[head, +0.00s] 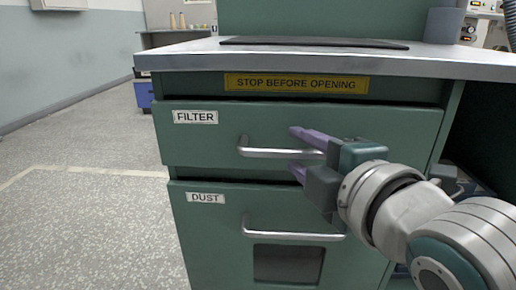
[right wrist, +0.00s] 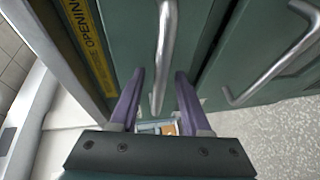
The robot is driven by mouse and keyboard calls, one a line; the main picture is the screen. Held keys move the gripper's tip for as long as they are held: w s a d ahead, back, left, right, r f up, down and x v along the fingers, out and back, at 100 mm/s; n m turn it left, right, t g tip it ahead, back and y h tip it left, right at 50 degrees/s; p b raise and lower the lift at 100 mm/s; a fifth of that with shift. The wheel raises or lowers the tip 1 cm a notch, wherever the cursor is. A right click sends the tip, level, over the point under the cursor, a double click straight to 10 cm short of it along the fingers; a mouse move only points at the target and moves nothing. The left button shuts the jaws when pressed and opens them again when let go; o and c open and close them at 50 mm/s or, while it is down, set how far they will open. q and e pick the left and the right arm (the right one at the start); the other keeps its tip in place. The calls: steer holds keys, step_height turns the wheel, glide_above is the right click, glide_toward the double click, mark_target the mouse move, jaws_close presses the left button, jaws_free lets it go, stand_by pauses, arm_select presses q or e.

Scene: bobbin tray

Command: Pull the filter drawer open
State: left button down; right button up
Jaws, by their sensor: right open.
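The filter drawer (head: 205,141) is the upper green drawer of the cabinet, labelled FILTER, and it looks shut. Its silver bar handle (head: 280,153) runs across the drawer front. My right gripper (head: 294,150) is open in front of the handle's right part, one purple finger above the bar and one below in the head view. In the right wrist view the handle (right wrist: 164,60) passes between the two spread fingers (right wrist: 157,95). I cannot tell whether either finger touches it. My left gripper is not in view.
The dust drawer (head: 200,225) with its own handle (head: 292,236) and a dark window sits just below. A yellow STOP BEFORE OPENING sign (head: 296,84) is above, under the grey worktop (head: 190,58). The speckled floor (head: 90,225) at left is clear.

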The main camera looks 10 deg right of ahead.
jaws_close()
stand_by(1.4)
